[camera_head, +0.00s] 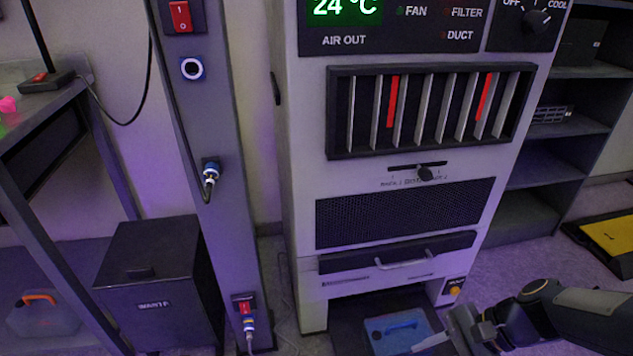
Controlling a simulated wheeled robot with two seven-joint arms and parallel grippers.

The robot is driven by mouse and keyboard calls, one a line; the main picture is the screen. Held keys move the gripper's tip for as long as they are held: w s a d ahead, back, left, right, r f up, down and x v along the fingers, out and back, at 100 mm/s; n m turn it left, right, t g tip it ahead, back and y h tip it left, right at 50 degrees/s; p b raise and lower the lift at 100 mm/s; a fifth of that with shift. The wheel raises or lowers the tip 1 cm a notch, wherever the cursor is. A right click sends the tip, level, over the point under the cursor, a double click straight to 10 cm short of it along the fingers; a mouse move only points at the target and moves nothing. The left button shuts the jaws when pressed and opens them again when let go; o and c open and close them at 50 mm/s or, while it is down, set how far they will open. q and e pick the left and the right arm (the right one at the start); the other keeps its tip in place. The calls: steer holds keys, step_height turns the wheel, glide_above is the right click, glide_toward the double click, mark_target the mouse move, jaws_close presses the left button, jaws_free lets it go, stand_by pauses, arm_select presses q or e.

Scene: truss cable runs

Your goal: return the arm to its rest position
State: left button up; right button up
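My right arm comes in from the lower right corner, and its gripper (452,335) is low in front of the grey air unit (305,200). The gripper is seen at an angle and its fingertips are near the bottom edge, so I cannot tell whether it is open or shut. No held object shows clearly. A blue container (395,328) sits low in the dark bay under the unit, just left of the gripper in the picture; I cannot tell whether they touch. My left arm and gripper are not in view.
A grey post (225,235) with switches and plugged cables stands left of the unit. A black bin (150,285) and a table frame (40,120) are farther left. Shelves (545,175) and a yellow-topped black platform (612,236) are at right. Some floor is clear beside the arm.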

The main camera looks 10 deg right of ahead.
steer(key=s+a+r+n+t+h, duration=0.4)
steer(key=r+n, duration=0.3)
steer(key=n, duration=0.5)
step_height(320, 180, up, 33)
steer(key=p, duration=3.2)
steer(key=shift+s+d+f+h, duration=0.15)
steer(key=shift+s+d+h, duration=0.25)
steer(key=shift+d, duration=0.05)
